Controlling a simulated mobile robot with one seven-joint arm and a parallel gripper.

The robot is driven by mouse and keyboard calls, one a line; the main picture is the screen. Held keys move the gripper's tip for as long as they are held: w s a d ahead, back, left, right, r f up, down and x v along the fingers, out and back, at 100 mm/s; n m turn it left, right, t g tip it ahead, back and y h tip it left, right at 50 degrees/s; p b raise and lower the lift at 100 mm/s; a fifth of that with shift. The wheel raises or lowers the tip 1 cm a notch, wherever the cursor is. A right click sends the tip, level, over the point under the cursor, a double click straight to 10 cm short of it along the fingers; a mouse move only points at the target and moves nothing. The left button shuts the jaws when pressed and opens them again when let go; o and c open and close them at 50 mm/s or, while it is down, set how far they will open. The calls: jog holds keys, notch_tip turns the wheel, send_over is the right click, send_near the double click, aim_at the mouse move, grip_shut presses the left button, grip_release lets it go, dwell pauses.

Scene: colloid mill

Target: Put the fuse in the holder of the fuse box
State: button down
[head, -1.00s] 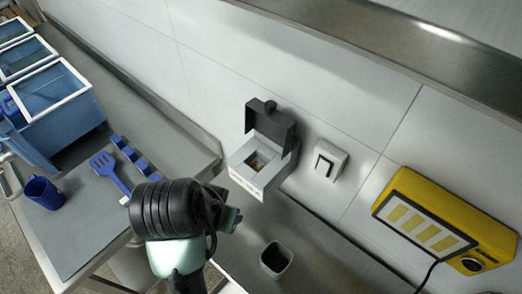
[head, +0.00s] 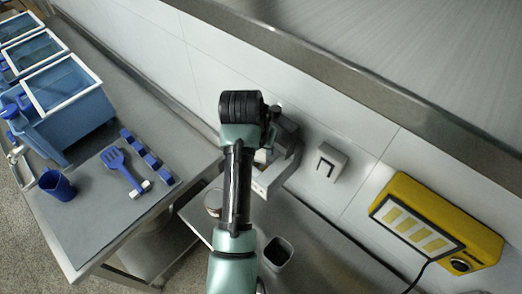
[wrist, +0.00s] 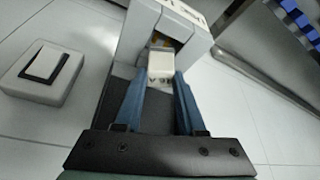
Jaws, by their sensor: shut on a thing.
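My gripper (wrist: 159,76) is shut on the fuse (wrist: 160,64), a small pale block between the blue fingertips in the wrist view. The grey fuse box (wrist: 187,27) is on the wall, with its dark lid (wrist: 113,95) open. The fuse is at the box's opening, in front of an orange-brown part inside that may be the holder. I cannot tell whether the fuse touches the holder.
A white wall switch (head: 326,162) is right of the box; it also shows in the wrist view (wrist: 42,73). A yellow panel (head: 437,222) is farther right. A dark square cup (head: 277,252) stands below. Blue bins and utensils lie on the left table (head: 92,222).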

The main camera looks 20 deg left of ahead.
aim_at(261, 161)
jog(key=shift+f+p, duration=0.6)
jog(key=shift+f, duration=1)
jog(key=shift+f, duration=0.15)
jog(key=c, duration=0.5)
grip_release()
jog(key=shift+r, duration=0.25)
jog(key=b+v, duration=0.2)
jog(key=v, duration=1)
